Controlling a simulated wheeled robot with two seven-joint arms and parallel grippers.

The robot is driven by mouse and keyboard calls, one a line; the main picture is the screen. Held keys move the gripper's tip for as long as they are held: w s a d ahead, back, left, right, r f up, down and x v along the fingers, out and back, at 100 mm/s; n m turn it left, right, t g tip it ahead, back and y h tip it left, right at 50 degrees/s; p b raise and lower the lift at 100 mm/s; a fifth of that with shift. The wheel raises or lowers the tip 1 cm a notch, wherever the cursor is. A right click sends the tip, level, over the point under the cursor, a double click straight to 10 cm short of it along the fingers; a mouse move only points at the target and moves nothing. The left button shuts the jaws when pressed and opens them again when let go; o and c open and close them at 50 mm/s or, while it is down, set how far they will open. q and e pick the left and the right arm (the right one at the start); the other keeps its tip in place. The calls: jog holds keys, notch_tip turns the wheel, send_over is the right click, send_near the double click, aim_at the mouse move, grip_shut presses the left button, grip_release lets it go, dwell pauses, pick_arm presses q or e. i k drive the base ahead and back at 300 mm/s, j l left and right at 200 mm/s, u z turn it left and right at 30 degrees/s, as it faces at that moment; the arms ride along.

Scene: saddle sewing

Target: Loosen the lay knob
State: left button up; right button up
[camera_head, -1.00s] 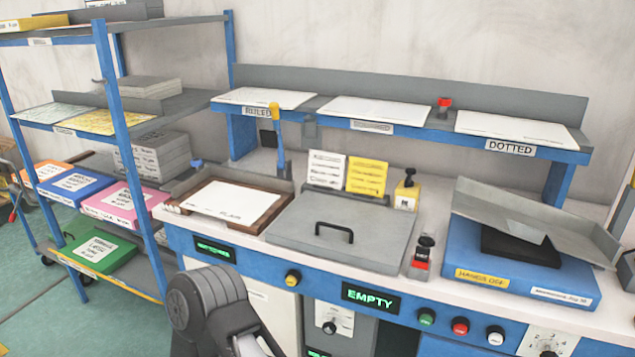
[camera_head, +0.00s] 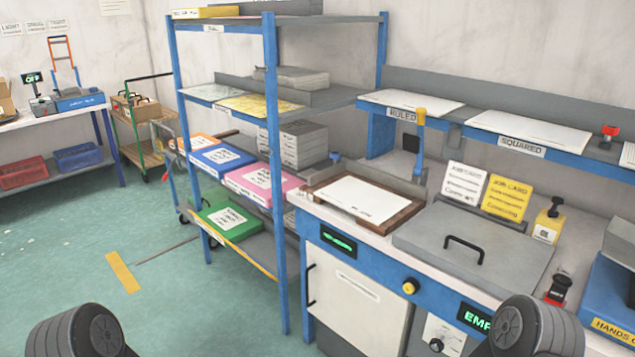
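A yellow round knob (camera_head: 410,286) sits on the blue front edge of the workbench (camera_head: 375,266), below the wooden tray. A dark dial (camera_head: 436,344) is on a white plate lower down. A red-and-black knob (camera_head: 558,290) stands on the bench top right of the grey lid, and a yellow block with a black knob (camera_head: 549,222) stands behind it. No readable label tells me which one is the lay knob. Neither of my grippers is in view; only dark rounded arm parts of mine show at the bottom left and bottom right.
A wooden tray (camera_head: 407,217) with white paper and a grey lid with a black handle (camera_head: 470,240) lie on the bench. A blue-post shelf rack (camera_head: 272,130) stands at its left end. A green trolley (camera_head: 140,150) and side table (camera_head: 50,121) are farther left. Green floor lies open in front.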

aim_at(335, 156)
jog(key=i+j+z, duration=0.1)
jog(key=z, duration=0.3)
jog(key=i+j+z, duration=0.1)
jog(key=z, duration=0.3)
jog(key=j+z, duration=0.15)
jog(key=z, duration=0.25)
jog(key=i+j+z, duration=0.1)
jog(key=z, duration=0.35)
jog(key=j+z, duration=0.25)
jog(key=j, duration=0.85)
jog(key=j+z, duration=0.3)
jog(key=j, duration=0.85)
